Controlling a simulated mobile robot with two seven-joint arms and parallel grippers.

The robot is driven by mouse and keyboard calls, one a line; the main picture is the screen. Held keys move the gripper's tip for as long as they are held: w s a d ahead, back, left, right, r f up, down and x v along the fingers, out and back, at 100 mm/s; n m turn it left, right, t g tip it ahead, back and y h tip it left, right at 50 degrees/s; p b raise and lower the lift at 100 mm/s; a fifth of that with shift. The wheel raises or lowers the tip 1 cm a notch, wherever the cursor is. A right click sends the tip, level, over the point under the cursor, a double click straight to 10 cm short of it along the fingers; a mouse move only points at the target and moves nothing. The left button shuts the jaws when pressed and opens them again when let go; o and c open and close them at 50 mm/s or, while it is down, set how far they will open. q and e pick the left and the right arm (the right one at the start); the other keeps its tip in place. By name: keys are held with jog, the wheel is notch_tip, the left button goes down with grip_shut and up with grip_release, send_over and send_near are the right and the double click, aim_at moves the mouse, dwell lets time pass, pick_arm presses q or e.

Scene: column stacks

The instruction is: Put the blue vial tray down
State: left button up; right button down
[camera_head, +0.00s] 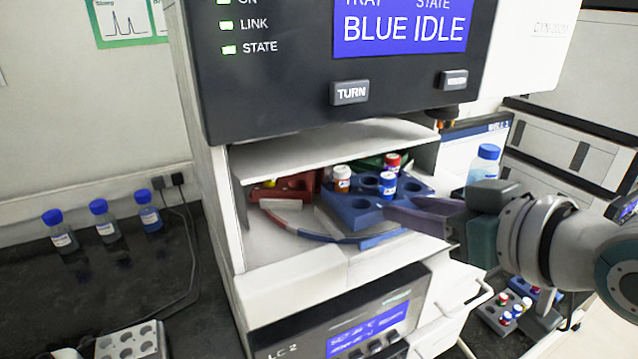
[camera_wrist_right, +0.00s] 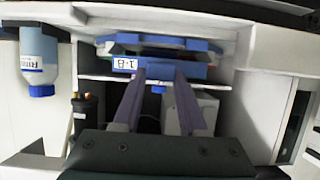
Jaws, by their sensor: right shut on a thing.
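The blue vial tray (camera_head: 352,208) is inside the open compartment of the instrument, at the front right of the round turntable (camera_head: 300,232). It carries a blue-capped vial (camera_head: 388,185), a red-capped vial (camera_head: 393,162) and an orange-and-white vial (camera_head: 342,179). My right gripper (camera_head: 388,212) reaches in from the right and is shut on the tray's near edge. In the right wrist view the tray front with a white label (camera_wrist_right: 125,63) lies at the fingertips (camera_wrist_right: 160,76). I cannot tell whether the tray touches the turntable. My left gripper is not in view.
A red tray (camera_head: 285,188) sits left on the turntable, with a green one (camera_head: 368,163) behind. The compartment's side walls and ceiling are close. A blue-capped bottle (camera_head: 484,165) stands right of the opening. Another vial tray (camera_head: 500,318) is lower right.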

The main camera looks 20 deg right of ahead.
jog(key=shift+f, duration=0.8)
jog(key=shift+c, duration=2.3)
grip_release()
jog(key=shift+f, duration=0.1)
